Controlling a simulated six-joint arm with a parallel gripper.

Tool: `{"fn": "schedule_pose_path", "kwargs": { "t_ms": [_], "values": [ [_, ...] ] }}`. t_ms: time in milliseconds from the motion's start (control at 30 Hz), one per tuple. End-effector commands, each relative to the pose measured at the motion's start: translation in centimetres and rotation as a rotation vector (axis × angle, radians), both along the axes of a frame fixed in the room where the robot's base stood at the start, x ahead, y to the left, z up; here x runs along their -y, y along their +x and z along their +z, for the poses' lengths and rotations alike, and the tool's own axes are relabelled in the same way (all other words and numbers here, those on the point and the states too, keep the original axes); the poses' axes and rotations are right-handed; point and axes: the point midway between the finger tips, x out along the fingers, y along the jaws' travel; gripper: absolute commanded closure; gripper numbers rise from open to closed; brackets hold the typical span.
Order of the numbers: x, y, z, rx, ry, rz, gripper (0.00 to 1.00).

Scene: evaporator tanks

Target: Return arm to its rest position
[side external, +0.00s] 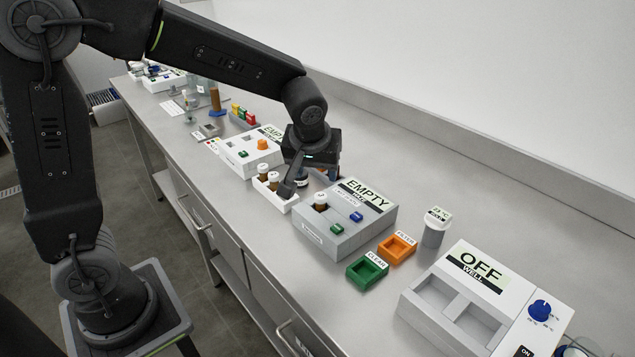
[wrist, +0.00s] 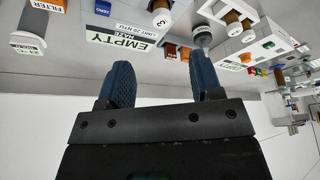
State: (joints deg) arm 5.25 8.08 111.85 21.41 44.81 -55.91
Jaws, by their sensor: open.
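My gripper (side external: 302,186) is over the bench between the white vial tray (side external: 277,203) and the grey EMPTY box (side external: 345,243). In the wrist view its two blue fingers (wrist: 163,82) are spread apart with nothing clamped between them. A small capped vial (wrist: 203,36) shows just beyond the tip of the right-hand finger; I cannot tell whether they touch. A vial marked 3 (side external: 320,197) stands in the grey box and also shows in the wrist view (wrist: 162,18). My arm reaches out over the bench, bent at the elbow; its wrist hides part of the bench behind.
Two capped vials (side external: 267,178) stand in the white tray. A white box with an orange block (side external: 235,160) lies further left. Orange (side external: 397,248) and green (side external: 367,271) trays, a capped jar (side external: 434,232) and the OFF unit (side external: 452,303) lie right.

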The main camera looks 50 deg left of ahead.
Motion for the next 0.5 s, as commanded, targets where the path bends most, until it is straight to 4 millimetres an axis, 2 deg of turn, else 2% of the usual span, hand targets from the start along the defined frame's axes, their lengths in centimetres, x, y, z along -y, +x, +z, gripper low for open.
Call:
{"fn": "schedule_pose_path", "kwargs": {
  "t_ms": [167, 500],
  "values": [
    [0.4, -0.5, 1.5, 0.002, 0.000, -0.002, 0.41],
    [0.4, -0.8, 1.9, 0.002, -0.001, -0.006, 0.41]
  ]
}}
